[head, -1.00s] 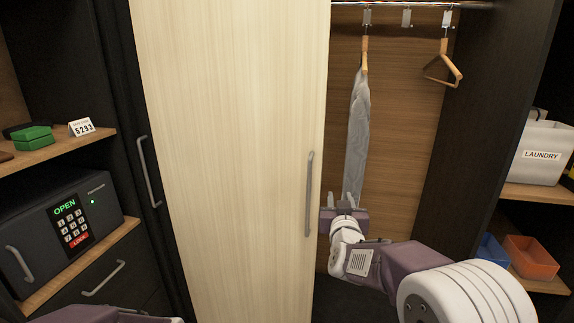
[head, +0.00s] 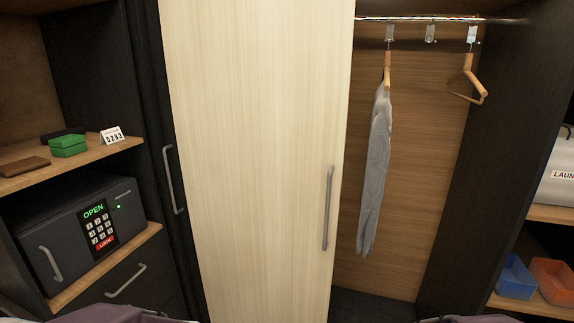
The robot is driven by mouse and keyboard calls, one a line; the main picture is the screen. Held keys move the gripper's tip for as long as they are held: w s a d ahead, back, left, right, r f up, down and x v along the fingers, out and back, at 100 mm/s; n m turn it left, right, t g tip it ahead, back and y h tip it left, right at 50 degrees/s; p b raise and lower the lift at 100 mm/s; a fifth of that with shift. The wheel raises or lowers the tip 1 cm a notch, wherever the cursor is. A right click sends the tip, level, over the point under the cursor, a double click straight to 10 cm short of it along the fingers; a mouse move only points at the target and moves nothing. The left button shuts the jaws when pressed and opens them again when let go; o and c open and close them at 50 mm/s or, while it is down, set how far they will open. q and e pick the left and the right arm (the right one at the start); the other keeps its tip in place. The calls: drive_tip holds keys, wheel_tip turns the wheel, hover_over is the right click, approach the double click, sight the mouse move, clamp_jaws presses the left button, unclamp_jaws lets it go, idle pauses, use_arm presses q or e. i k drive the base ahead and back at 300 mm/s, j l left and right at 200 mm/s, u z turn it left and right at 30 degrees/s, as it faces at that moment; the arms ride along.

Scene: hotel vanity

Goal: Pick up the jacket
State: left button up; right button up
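A grey jacket (head: 375,170) hangs on a wooden hanger (head: 387,68) from the rail inside the open right part of the wardrobe. It is seen nearly edge-on and hangs clear of the floor, with nothing touching it. Parts of my arms show at the bottom edge, at the lower left and lower right. Neither of my grippers is in view.
A pale wardrobe door (head: 255,160) with a handle stands left of the jacket. An empty hanger (head: 468,85) hangs to the right. A safe (head: 75,225) reading OPEN is at the left; a laundry box (head: 556,180) and bins (head: 553,280) are at the right.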

sight(378, 152)
drive_tip(key=i+l, duration=0.1)
drive_tip(key=l, duration=0.95)
drive_tip(key=i+l, duration=0.15)
drive_tip(key=l, duration=0.4)
